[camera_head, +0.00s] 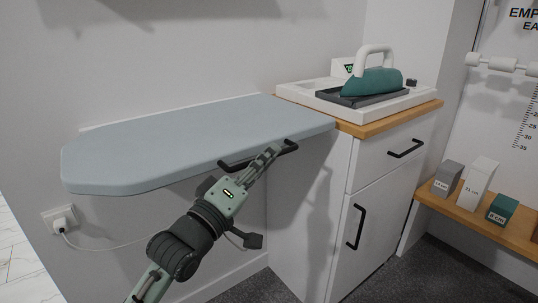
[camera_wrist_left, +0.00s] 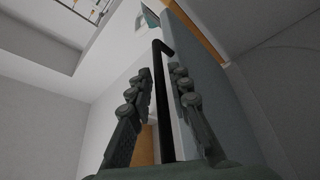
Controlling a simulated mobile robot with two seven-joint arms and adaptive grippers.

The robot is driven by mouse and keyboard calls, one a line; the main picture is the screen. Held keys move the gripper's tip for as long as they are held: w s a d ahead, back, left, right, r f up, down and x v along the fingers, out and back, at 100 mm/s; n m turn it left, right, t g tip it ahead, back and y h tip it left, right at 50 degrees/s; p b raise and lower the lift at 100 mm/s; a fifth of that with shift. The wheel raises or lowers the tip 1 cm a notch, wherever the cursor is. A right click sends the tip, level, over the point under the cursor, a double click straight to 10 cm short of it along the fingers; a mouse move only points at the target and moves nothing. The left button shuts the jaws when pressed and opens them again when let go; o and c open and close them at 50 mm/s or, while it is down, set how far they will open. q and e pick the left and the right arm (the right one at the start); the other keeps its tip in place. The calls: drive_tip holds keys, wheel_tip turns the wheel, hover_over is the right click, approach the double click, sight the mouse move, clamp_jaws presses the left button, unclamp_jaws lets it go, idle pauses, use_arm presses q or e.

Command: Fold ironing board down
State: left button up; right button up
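The ironing board (camera_head: 185,140) is a light blue-grey panel extending level along the wall, beside the white cabinet. A black bar handle (camera_head: 236,164) is on its front edge; it also shows in the left wrist view (camera_wrist_left: 163,95). My left gripper (camera_head: 274,152) reaches up to the right part of this handle. In the left wrist view my left gripper (camera_wrist_left: 162,85) has its fingers apart, one on each side of the bar, with gaps showing. The fingers hide part of the handle in the head view. My right gripper is not in view.
A white cabinet (camera_head: 390,181) with black handles stands right of the board, topped by a teal iron (camera_head: 372,82) on a tray. A cable runs from a wall socket (camera_head: 62,219) below the board. A wooden shelf (camera_head: 470,210) with boxes is at right.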

use_arm(q)
drive_tip(key=shift+w+d+r, duration=0.1)
drive_tip(key=shift+w+d, duration=0.25)
drive_tip(key=shift+w, duration=0.1)
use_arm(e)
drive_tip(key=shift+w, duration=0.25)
use_arm(q)
drive_tip(key=shift+c, duration=0.3)
clamp_jaws()
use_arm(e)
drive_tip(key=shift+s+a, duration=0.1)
